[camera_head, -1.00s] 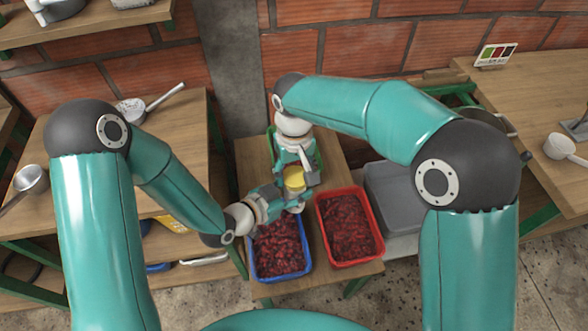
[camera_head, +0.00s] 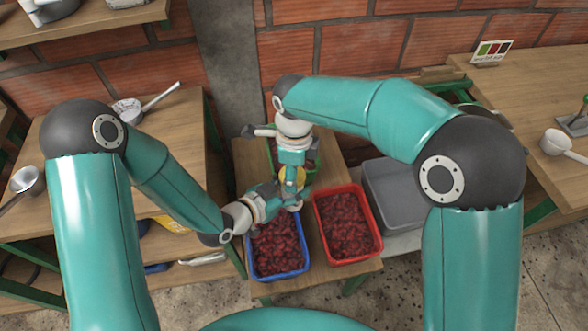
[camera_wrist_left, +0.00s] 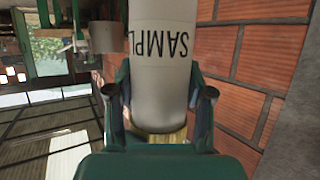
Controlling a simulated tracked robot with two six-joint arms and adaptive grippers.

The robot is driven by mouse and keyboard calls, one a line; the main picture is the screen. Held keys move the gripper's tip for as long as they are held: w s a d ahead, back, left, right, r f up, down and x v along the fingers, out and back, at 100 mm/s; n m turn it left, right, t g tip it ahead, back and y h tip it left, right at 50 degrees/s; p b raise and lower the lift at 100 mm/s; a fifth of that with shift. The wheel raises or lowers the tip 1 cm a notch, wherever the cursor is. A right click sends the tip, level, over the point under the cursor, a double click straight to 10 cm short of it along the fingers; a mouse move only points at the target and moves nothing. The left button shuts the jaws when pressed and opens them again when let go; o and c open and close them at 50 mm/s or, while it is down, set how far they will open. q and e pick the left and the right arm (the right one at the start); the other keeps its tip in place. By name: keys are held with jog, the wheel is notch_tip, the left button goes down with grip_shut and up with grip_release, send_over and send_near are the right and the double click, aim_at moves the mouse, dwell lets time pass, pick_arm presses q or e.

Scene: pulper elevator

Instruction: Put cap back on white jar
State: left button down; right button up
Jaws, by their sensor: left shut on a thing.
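The white jar (camera_wrist_left: 160,70) with dark "SAMPL" lettering fills the middle of the left wrist view. My left gripper (camera_wrist_left: 160,112) is shut on it, one finger on each side. A yellow part, seemingly the cap (camera_wrist_left: 178,134), shows at the jar's lower end in that view. In the head view the yellow cap (camera_head: 301,176) is mostly covered by my right gripper (camera_head: 296,165), above my left gripper (camera_head: 280,197). The right fingers are too small and overlapped to tell whether they hold the cap. Whether the cap is seated is hidden.
A blue crate (camera_head: 252,262) and a red crate (camera_head: 379,232) of dark red cherries stand on the small table just below the grippers. A grey bin (camera_head: 405,170) is to their right. Wooden tables (camera_head: 185,125) flank both sides, with a brick wall behind.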

jog(key=m, duration=0.6)
jog(key=o, duration=0.7)
jog(key=shift+r, duration=2.3)
jog(key=shift+c, duration=0.5)
